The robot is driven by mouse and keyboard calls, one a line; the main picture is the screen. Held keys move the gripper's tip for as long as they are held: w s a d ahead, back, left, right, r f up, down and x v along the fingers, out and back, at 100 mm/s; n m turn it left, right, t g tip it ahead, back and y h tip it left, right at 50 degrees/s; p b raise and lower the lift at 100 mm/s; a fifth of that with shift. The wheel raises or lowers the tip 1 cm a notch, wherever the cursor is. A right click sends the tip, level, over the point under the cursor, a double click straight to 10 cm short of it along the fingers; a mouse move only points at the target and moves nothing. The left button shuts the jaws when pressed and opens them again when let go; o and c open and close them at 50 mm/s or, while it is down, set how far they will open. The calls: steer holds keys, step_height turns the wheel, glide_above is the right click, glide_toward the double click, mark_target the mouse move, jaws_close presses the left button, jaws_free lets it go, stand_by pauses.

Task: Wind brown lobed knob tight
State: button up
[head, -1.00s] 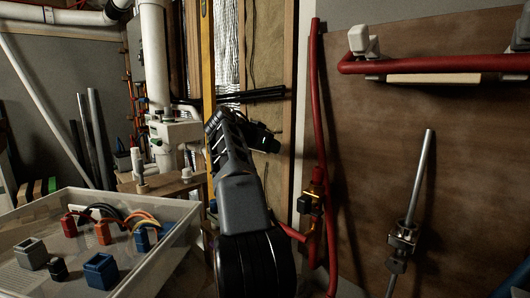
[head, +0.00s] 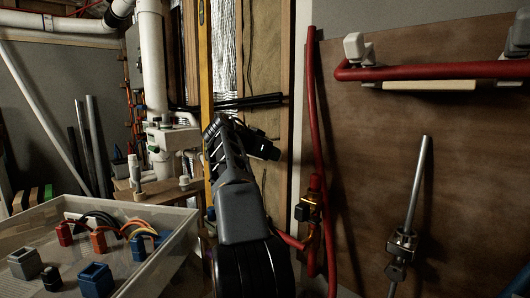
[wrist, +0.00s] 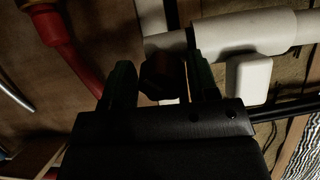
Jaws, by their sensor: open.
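In the wrist view a dark brown knob (wrist: 158,76) sits between the two fingers of my gripper (wrist: 160,84). The gripper is open, with one finger on each side of the knob. A gap shows on the right; whether the left finger touches is too dark to tell. The knob's lobes are hard to make out. A white pipe (wrist: 262,32) runs just behind it. In the head view my gripper's end is near the white pipework, and I cannot make out the knob there.
A pale tray (head: 165,262) with colored blocks and wires stands at the left. A red pipe (head: 316,120) runs up right of my arm, with a brass valve (head: 314,200) low on it. A metal rod (head: 418,185) stands before the brown panel (head: 385,140) at the right.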

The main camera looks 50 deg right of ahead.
steer(key=shift+w+a, duration=0.15)
steer(key=shift+a, duration=0.05)
steer(key=shift+w+a+r, duration=0.2)
steer(key=shift+a+r, duration=0.1)
steer(key=shift+a, duration=0.3)
steer(key=shift+v, duration=1.7)
steer(key=shift+s+r+p, duration=0.1)
steer(key=shift+s+p, duration=0.05)
steer(key=shift+p, duration=0.15)
